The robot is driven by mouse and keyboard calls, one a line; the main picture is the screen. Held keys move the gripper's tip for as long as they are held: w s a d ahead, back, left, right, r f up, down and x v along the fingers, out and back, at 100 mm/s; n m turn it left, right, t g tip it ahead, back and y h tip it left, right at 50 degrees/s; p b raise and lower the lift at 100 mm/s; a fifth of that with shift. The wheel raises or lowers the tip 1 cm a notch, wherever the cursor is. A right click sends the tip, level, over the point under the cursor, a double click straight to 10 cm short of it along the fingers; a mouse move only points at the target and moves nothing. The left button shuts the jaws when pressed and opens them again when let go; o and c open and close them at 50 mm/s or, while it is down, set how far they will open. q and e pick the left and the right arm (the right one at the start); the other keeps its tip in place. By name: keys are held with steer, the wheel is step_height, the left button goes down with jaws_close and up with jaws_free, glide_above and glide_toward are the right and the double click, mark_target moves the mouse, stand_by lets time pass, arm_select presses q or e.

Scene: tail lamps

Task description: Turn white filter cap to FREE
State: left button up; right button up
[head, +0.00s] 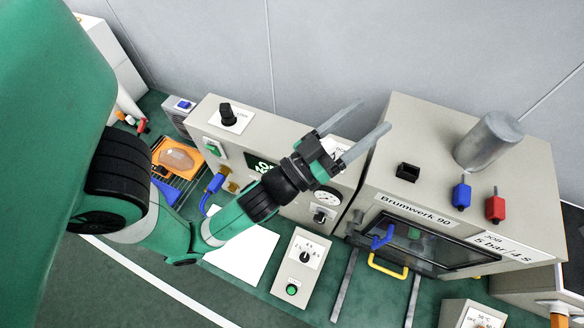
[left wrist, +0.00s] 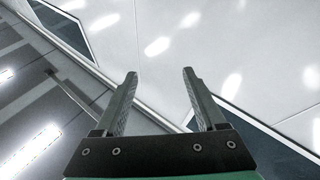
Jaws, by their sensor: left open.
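My left gripper (head: 373,117) is open and empty in the head view, over the right end of the left grey cabinet (head: 290,205). Its fingers point up and right. A white patch (head: 329,147) with a label beside it shows between and behind the fingers on the cabinet top. It is partly hidden, and I cannot tell whether it is the white filter cap or only a plate. The cap's setting and the word FREE cannot be read. In the left wrist view the open fingers (left wrist: 160,73) have nothing between them, only pale surfaces beyond. My right gripper is not in view.
A black knob (head: 228,115) stands on the left cabinet's top. The taller Brumwerk 90 machine (head: 380,170) stands close right of the gripper, with a grey cylinder (head: 488,141), blue lever (head: 461,194) and red lever (head: 495,206) on top. A control box (head: 300,262) stands in front.

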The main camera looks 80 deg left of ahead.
mark_target(335, 141)
arm_select(q)
steer(key=s+a+f+g+b, duration=0.1)
steer(key=s+f, duration=0.1)
steer(key=f, duration=0.3)
steer(key=s+a+f+g+b, duration=0.1)
steer(key=s+f+g, duration=0.1)
steer(key=f, duration=0.3)
steer(key=s+a+f+g+b, duration=0.1)
steer(key=s+a+f+g, duration=0.1)
steer(key=f, duration=0.3)
steer(key=shift+s+a+f+m, duration=0.1)
steer(key=shift+s+f+m, duration=0.2)
steer(key=shift+s+f, duration=0.1)
steer(key=p+x, duration=0.2)
steer(key=x, duration=0.6)
steer(key=shift+w, duration=0.25)
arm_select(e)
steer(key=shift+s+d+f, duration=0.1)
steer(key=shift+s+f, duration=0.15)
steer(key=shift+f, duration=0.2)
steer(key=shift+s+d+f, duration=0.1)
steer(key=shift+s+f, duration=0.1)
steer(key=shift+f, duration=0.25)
arm_select(q)
jaws_close()
